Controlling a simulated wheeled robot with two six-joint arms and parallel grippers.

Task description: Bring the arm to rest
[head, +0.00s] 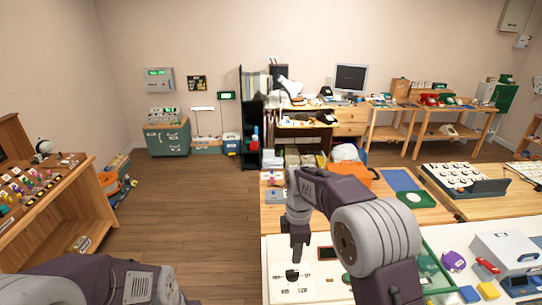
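My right arm reaches in from the lower right over the white board (276,252) on the near table. Its gripper (297,257) points down above the board, close to a small black part (292,276). The fingers look narrow and small here, so I cannot tell whether they are open or shut, or whether they touch that part. My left arm shows only as links along the lower left edge; its gripper is out of view.
A wooden shelf (62,215) stands at left. The wooden floor (190,210) between is clear.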

